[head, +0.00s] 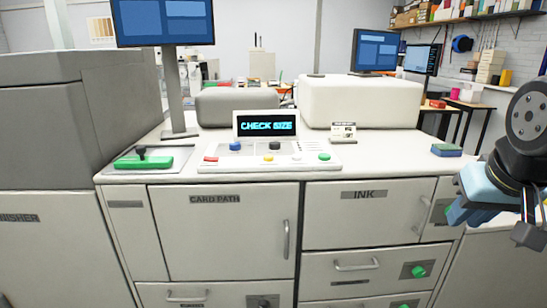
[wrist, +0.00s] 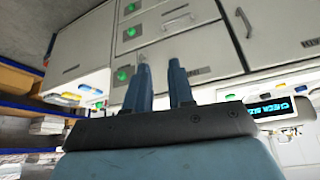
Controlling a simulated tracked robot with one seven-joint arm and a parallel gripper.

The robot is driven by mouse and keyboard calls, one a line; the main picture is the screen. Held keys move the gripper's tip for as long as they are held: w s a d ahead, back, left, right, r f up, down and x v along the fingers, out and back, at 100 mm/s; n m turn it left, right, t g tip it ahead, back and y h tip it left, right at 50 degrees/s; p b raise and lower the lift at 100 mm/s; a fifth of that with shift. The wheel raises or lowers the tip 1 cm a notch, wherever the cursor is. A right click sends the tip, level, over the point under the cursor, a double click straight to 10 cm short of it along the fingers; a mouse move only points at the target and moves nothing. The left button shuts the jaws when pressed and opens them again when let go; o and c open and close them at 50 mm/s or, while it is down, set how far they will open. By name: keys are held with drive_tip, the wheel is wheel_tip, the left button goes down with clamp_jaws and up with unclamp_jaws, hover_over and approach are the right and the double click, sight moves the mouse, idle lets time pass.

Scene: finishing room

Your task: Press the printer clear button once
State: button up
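The printer's control panel (head: 265,160) sits on the white counter, with a small display (head: 266,123) that reads "CHECK SIZE". It carries a red button (head: 211,158), a blue button (head: 235,146), a yellow button (head: 268,158), a green button (head: 324,156) and some pale ones. The labels are too small to tell which is the clear button. My gripper (head: 455,213) is at the right edge of the head view, well right of the panel. In the wrist view, its two blue fingers (wrist: 159,68) stand apart with nothing between them. The display also shows there (wrist: 268,109), at right.
A green object (head: 143,162) lies on a tray at the counter's left. A small sign (head: 343,131) and a blue-green block (head: 446,150) stand right of the panel. Monitors rise behind. Cabinet doors and drawers with green knobs (head: 418,271) face me below.

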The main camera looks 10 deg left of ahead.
clamp_jaws()
idle(1.1)
